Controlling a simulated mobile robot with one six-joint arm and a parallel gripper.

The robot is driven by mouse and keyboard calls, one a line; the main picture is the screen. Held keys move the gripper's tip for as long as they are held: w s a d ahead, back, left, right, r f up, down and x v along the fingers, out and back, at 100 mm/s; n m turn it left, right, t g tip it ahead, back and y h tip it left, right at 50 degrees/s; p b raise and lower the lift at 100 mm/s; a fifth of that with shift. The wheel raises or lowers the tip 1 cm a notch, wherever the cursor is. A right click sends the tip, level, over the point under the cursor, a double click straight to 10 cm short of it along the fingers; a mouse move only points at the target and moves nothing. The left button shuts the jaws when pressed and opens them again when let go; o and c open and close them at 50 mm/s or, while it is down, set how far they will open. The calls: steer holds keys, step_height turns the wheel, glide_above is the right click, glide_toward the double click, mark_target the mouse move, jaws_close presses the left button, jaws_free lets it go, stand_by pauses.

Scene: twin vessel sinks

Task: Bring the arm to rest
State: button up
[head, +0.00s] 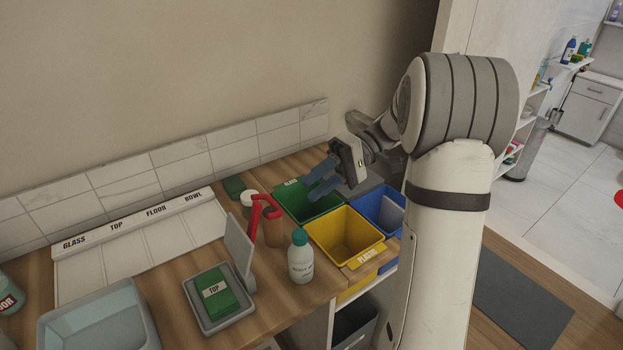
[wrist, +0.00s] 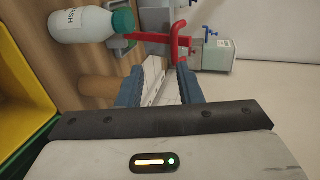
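My gripper (head: 318,180) hangs in the air over the green bin at the back right of the wooden counter. Its two blue-grey fingers point left in the head view. In the wrist view my gripper (wrist: 160,72) has its fingers apart, with only background between them, so it is open and empty. My white arm stands at the right of the head view and reaches back and left to the gripper.
Near the gripper are the green bin (head: 297,211), yellow bin (head: 347,236), blue bin (head: 390,232), a green-capped white bottle (head: 301,260) and a red-handled thing (head: 258,218). Left stand a labelled white tray (head: 140,250) and a scale-like stand (head: 240,244). Open floor lies right.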

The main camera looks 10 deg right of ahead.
steer(key=s+f+m+t+h+p, duration=0.1)
steer(key=s+m+t+h+p, duration=0.3)
steer(key=s+h, duration=0.9)
steer(key=shift+s+d+f+t+h+p, duration=0.3)
steer(key=shift+s+t, duration=1.05)
steer(key=shift+t, duration=0.55)
steer(key=shift+r, duration=0.1)
